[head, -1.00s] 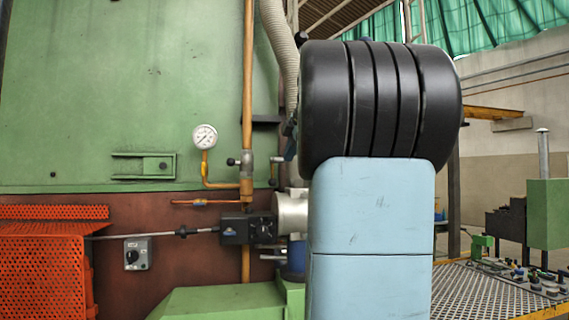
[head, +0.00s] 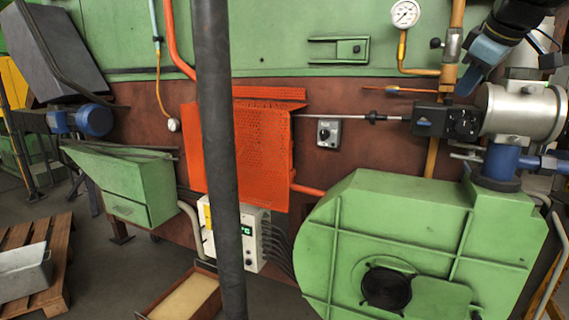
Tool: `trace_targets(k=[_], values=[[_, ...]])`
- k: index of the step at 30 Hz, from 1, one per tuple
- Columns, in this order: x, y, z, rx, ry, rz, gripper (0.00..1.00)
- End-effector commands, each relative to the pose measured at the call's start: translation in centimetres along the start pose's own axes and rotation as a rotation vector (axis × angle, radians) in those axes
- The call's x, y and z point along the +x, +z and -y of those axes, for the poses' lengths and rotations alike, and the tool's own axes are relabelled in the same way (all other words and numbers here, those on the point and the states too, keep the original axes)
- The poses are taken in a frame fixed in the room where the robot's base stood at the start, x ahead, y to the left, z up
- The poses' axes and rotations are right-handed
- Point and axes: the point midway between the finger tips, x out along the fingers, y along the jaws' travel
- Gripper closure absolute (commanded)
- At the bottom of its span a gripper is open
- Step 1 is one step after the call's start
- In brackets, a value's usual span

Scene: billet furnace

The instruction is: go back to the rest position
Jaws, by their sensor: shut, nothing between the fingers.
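My gripper (head: 467,85) is at the upper right of the head view, at the end of a black and pale-blue part of my arm. It points down and to the left, and shows in front of the furnace's pipework. Its fingers are small and dark in this view. It appears shut, with nothing seen in it.
Near it in the picture are an orange pipe with a valve (head: 451,45), a pressure gauge (head: 405,13) and a silver cylinder (head: 522,112). Below stands a green blower housing (head: 420,215). An orange mesh guard (head: 262,150) is mid-left. Grey floor (head: 110,268) shows at lower left.

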Motion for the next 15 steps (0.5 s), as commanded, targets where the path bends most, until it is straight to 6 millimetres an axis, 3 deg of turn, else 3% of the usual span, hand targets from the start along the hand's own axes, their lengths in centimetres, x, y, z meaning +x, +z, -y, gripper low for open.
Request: trace_targets(k=[1, 6, 12, 15], values=[[0.6, 0.4, 2.6, 0.049, -0.019, 0.006, 1.0], [2.7, 2.6, 10.5, 0.245, -0.063, 0.043, 1.0], [5.2, 6.4, 19.1, 0.459, -0.087, 0.1, 1.0], [6.2, 8.4, 22.4, 0.546, -0.087, 0.125, 1.0]])
